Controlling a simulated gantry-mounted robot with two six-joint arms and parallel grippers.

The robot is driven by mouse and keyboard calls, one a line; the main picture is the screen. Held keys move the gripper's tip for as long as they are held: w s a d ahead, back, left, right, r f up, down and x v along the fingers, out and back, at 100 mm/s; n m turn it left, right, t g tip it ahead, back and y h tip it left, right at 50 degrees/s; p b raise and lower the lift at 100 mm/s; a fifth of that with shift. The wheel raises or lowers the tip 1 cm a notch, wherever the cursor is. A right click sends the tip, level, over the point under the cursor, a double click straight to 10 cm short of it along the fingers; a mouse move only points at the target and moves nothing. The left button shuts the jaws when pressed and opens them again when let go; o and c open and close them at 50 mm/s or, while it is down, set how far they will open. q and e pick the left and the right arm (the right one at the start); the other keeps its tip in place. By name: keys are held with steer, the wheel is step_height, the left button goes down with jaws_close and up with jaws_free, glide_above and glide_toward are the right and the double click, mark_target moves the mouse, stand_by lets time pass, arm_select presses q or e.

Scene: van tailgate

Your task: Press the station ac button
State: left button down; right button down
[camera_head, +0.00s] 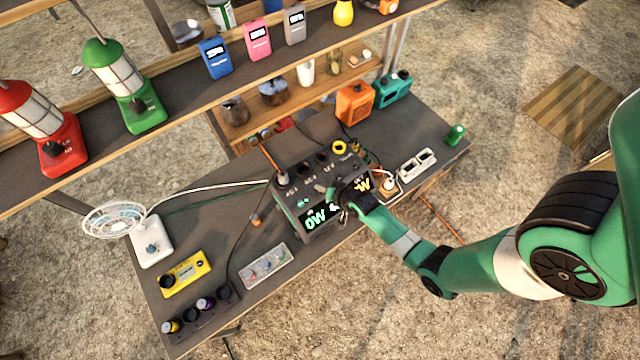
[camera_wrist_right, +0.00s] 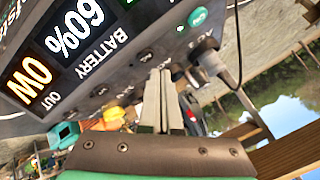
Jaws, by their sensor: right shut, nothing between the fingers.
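The power station (camera_head: 318,176) is a dark grey box on the bench, with lit displays on its front. In the right wrist view its front panel (camera_wrist_right: 118,68) reads 60% battery and 0W out. A round teal button (camera_wrist_right: 197,17) and small dark buttons (camera_wrist_right: 145,57) sit on it; I cannot tell which is the AC button. A plug (camera_wrist_right: 212,62) is in a socket beside them. My right gripper (camera_head: 338,206) is at the station's front. Its closed, empty fingers (camera_wrist_right: 161,76) are close to the panel between a dark button and the plug; contact is unclear. My left gripper is out of view.
A white fan (camera_head: 152,245), a yellow device (camera_head: 185,274) and a clear tray (camera_head: 266,267) stand left of the station. An orange box (camera_head: 355,104) and white power strip (camera_head: 417,164) are to its right. Cables run over the bench. A shelf with lanterns (camera_head: 124,90) stands behind.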

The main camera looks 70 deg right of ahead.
step_height(320, 180, up, 5)
steer(key=p, duration=0.4)
steer(key=shift+r, duration=0.2)
